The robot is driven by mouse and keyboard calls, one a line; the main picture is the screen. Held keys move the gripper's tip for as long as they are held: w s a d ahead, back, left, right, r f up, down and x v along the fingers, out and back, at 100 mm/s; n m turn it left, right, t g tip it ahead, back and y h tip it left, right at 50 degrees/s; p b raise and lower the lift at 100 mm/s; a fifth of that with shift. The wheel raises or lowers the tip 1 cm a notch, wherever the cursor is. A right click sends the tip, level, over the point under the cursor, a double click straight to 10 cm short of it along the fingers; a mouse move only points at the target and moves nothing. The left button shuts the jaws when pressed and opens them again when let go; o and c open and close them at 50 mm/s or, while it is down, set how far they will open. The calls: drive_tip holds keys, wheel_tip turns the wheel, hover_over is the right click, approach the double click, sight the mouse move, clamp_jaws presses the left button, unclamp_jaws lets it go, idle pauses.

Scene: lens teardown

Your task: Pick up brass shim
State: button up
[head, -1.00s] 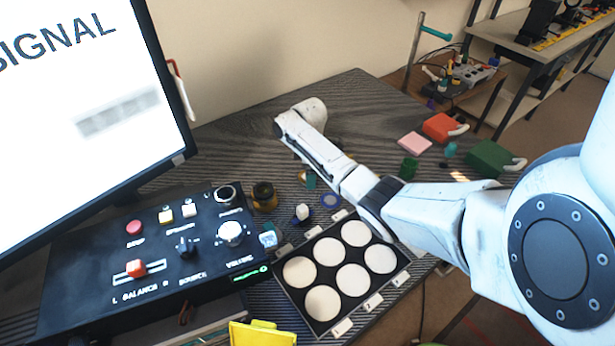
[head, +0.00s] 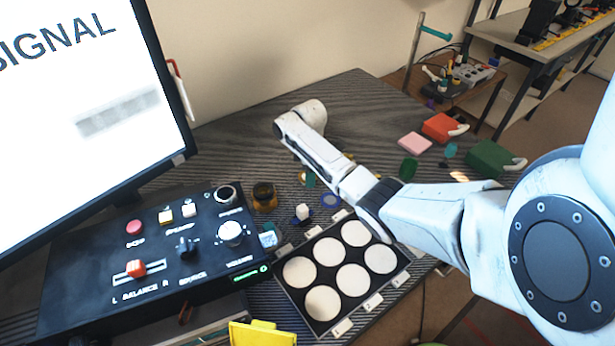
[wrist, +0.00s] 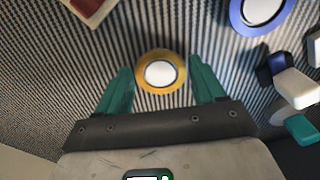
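The brass shim (wrist: 141,75), a flat gold ring with a pale round centre, lies on the ribbed dark table top in the wrist view. My gripper (wrist: 161,76) is open, with one teal finger on each side of the ring and a gap on both sides. The fingers do not visibly touch it. In the head view the arm reaches over the table and a teal finger of my gripper (head: 310,180) shows below the wrist. A bit of brass (head: 303,176) shows beside it, mostly hidden.
A blue ring (wrist: 236,16) lies right of the shim, with a dark blue and white knobbed piece (wrist: 290,85) nearer. A red-brown block (wrist: 90,8) is at upper left. In the head view, a tray with white discs (head: 305,318), a control box (head: 90,300) and an amber jar (head: 264,194) stand nearby.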

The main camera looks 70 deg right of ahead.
drive_tip(key=c, duration=0.6)
drive_tip(key=shift+r, duration=0.1)
